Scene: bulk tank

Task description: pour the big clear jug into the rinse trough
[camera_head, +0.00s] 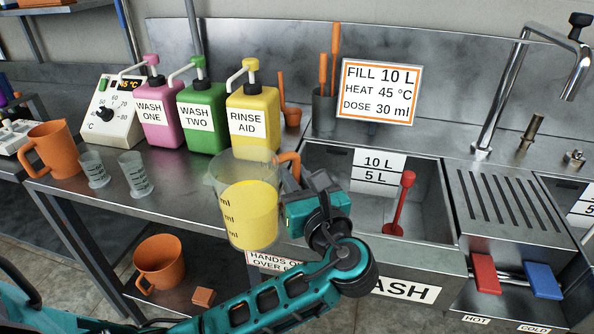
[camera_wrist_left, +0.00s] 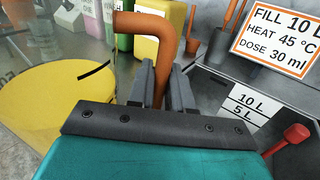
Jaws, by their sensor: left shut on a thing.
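The big clear jug (camera_head: 250,215) holds yellow liquid and has an orange handle. It looks about upright, in front of the yellow bottle at the counter's front edge. My left gripper (camera_head: 296,192) is shut on the jug's handle (camera_wrist_left: 168,35), on the jug's right side. The wrist view shows the yellow liquid (camera_wrist_left: 60,105) left of the fingers. A trough (camera_head: 340,215) right of the jug has 10 L and 5 L marks and a front label ending in "ASH". Another trough (camera_head: 567,190) is cut off at the right edge; its name is not visible. My right gripper is not in view.
Pink (camera_head: 158,115), green (camera_head: 203,118) and yellow (camera_head: 252,115) pump bottles stand behind the jug. Two small cups (camera_head: 135,174) and an orange jug (camera_head: 52,150) are left. A red-headed tool (camera_head: 402,205) stands in the left trough. A tap (camera_head: 510,85) rises behind the drainer.

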